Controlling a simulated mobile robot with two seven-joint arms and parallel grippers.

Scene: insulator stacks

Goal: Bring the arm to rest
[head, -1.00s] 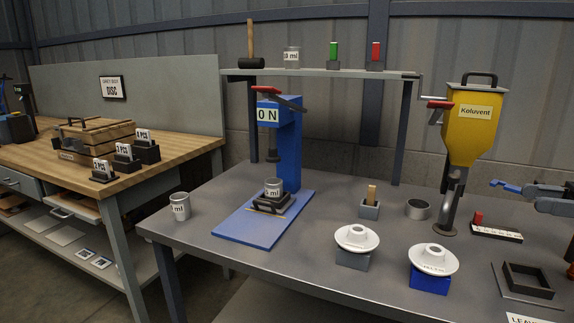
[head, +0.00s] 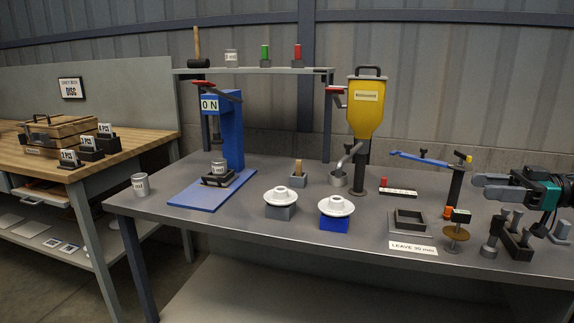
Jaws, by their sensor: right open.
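My right gripper (head: 476,186) reaches in from the right edge, above the right part of the grey table (head: 150,203). Its grey fingers point left and are apart, with nothing seen between them. It is behind the dark stand with several upright pieces (head: 515,240) in the picture and near a post with a blue lever (head: 422,157). My left gripper is not in view.
A blue press (head: 232,130) holds a small cup. Two white insulator discs (head: 281,195) (head: 336,206) sit on blocks. A square frame (head: 408,221) and several small items crowd the right front.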

